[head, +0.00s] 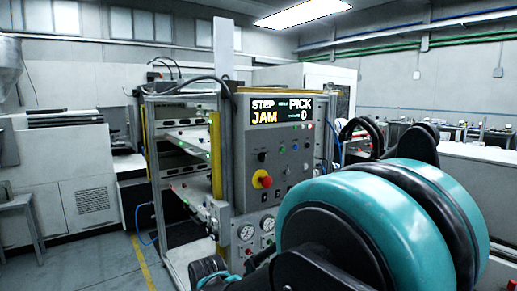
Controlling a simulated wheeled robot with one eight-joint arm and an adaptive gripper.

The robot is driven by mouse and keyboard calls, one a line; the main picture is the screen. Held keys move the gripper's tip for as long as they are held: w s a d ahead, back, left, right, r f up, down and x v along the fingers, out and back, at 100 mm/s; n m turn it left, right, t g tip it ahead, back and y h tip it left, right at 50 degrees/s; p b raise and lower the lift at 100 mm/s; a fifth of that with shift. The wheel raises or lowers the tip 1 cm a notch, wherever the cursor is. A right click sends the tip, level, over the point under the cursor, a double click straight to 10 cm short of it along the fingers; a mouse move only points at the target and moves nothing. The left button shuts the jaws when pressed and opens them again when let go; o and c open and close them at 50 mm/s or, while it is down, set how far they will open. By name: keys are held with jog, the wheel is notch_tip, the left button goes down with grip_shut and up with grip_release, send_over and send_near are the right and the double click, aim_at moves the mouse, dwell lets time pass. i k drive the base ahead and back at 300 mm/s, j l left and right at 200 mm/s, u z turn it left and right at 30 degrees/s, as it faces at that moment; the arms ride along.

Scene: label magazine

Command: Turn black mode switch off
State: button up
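The grey control panel (240,150) stands upright near the middle of the head view. A small black knob (262,157), which looks like the mode switch, sits on it above the red mushroom button (266,181) with its yellow surround. The knob is too small to tell which way it points. Other small dark controls sit lower on the panel, so I cannot be certain which is the mode switch. My teal and black arm fills the lower right and covers part of the panel's lower right. I cannot make out my gripper's fingers in this view.
The display (281,110) reads STEP JAM and PICK 0. Two round gauges (246,232) sit low on the panel. An open metal rack (180,150) adjoins its left side. A yellow floor line (143,262) crosses open floor at left. A pale machine (65,165) stands far left.

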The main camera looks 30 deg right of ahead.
aim_at(261, 157)
jog(key=i+l+u, duration=0.1)
jog(key=l, duration=1.2)
jog(key=i+l, duration=0.15)
jog(key=l, duration=0.85)
